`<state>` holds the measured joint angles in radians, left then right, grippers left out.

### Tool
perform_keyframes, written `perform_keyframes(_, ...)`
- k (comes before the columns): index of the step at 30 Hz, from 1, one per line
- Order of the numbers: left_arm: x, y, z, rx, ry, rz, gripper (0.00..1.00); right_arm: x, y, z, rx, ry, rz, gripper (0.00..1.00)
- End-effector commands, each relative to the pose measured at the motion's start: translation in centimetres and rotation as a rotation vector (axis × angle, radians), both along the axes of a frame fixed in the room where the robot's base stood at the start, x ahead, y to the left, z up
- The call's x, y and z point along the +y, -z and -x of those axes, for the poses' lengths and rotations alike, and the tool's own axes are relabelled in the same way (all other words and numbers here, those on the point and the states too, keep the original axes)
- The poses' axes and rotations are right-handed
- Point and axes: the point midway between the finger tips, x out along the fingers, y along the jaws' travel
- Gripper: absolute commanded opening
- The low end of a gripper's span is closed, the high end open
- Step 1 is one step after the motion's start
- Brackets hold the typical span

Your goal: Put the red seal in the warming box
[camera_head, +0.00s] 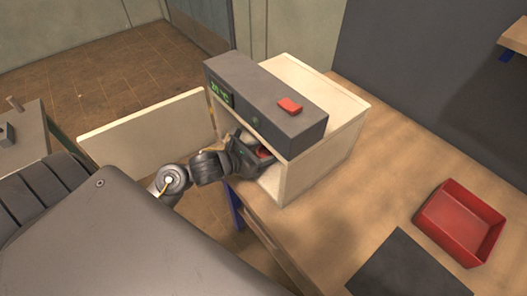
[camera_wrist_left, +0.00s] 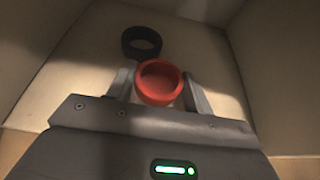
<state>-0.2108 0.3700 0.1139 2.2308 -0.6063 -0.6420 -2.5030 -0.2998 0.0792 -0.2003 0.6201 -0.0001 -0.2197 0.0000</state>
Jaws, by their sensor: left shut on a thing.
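The red seal (camera_wrist_left: 160,82) is a round red ring held between the fingers of my left gripper (camera_wrist_left: 159,92). The gripper is shut on it, inside the warming box in the left wrist view. In the head view the warming box (camera_head: 333,139) is a cream box with a dark control unit on top, and its door (camera_head: 147,127) stands open to the left. My left gripper (camera_head: 245,158) reaches into its front opening, with a bit of the red seal (camera_head: 264,153) showing. Whether the seal touches the box floor is unclear. My right gripper is not in view.
A black ring (camera_wrist_left: 141,42) lies on the box floor beyond the red seal. A red button (camera_head: 290,106) sits on the control unit. A red tray (camera_head: 461,222) and a dark mat (camera_head: 402,267) lie on the wooden bench at the right. Bench between box and tray is clear.

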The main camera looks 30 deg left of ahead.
Motion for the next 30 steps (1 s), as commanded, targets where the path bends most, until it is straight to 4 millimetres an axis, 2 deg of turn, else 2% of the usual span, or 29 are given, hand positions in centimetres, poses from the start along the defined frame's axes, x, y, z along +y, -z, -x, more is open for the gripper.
perform_keyframes(1, 0.0, 0.2, 0.0, 0.0, 0.0, -0.001, 0.53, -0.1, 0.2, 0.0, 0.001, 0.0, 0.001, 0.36)
perform_keyframes(6, 0.0, 0.1, 0.0, 0.0, 0.0, 0.0, 0.73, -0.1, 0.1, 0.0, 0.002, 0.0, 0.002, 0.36)
perform_keyframes(17, 0.0, -0.4, 0.1, 0.0, 0.0, 0.0, 0.73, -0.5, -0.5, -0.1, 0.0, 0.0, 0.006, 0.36)
perform_keyframes(20, 0.6, -0.6, 1.3, 0.001, 0.001, -0.005, 0.73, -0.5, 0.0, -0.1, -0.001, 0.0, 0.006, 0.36)
perform_keyframes(30, 2.6, -3.3, 7.8, 0.001, 0.004, -0.005, 0.73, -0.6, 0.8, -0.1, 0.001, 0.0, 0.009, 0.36)
